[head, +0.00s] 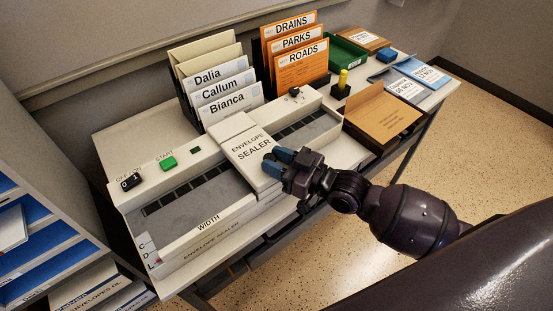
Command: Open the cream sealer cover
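The cream envelope sealer (200,222) sits on the table, with a dark slotted bed. Its cream cover (247,146), marked "ENVELOPE SEALER", lies flat and closed across the middle of the machine. My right gripper (274,164) comes in from the right with blue fingertips at the right front edge of the cover. The fingertips look to be touching or very close to that edge. Whether they grip it I cannot tell. My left gripper is not in view.
Behind the sealer stand white name folders (227,92) and orange folders (301,64). An envelope tray (384,108), a green tray (346,53) and a yellow-handled stamp (342,83) are at the right. A blue-shelved rack (30,250) is at the left. Open floor lies at the right.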

